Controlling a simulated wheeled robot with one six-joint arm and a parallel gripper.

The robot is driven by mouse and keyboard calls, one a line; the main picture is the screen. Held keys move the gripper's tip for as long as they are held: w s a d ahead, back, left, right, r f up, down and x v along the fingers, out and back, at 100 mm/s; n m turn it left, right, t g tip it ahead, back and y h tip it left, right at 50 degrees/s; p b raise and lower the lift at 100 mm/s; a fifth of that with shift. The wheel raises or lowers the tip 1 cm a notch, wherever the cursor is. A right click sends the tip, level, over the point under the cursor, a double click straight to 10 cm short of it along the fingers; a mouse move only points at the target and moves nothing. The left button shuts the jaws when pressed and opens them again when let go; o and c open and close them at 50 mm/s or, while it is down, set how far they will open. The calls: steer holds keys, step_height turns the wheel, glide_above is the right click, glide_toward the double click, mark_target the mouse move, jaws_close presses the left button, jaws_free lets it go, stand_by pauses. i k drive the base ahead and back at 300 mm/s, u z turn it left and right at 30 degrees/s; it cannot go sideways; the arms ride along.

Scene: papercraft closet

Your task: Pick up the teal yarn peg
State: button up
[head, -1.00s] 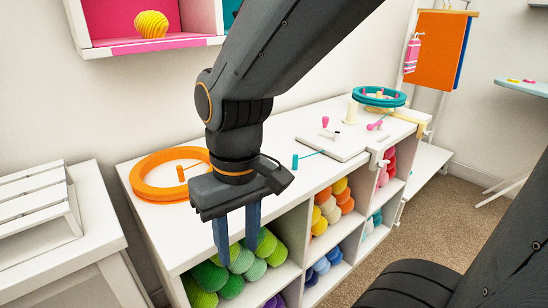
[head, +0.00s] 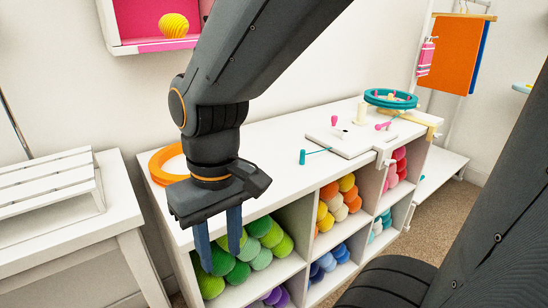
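A small teal peg (head: 302,157) stands upright on the white cabinet top, left of a white board. A teal strand runs from it to the board. My gripper (head: 219,255) points down with its two blue-grey fingers apart and nothing between them. In the picture it is left of and below the teal peg, over the front edge of the cabinet and in front of the green yarn balls. It is clearly apart from the peg.
The white board (head: 352,139) carries pink pegs. A teal ring (head: 390,99) lies at the far end and an orange ring (head: 160,168) behind my arm. Cubbies below hold green yarn balls (head: 252,256). The cabinet top around the peg is clear.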

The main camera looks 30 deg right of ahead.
mark_target(303, 152)
steer(key=k, duration=0.45)
steer(key=z, duration=0.95)
steer(key=i, duration=1)
steer(key=u, duration=0.05)
